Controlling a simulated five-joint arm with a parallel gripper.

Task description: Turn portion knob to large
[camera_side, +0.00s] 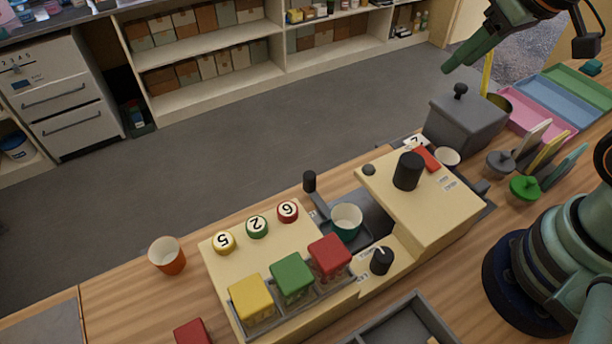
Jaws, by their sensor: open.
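A small black knob with a pale pointer line (381,261) stands on the low front step of the cream machine (425,215). It looks like the portion knob. Small labels beside it are too small to read, so I cannot tell its setting. A larger black cylinder (408,171) stands on the machine's raised top, and a small dark button (369,170) is near it. My gripper (462,58) is at the top right, high and far from the knobs. It is open, touches no knob, and is partly cut off by the frame edge.
A teal cup (346,221) sits in the machine's bay beside a black-topped lever (310,182). Yellow, green and red boxes (291,277) stand in front of numbered buttons. A grey lidded box (465,125) is at the back. An orange cup (167,256) stands at the left.

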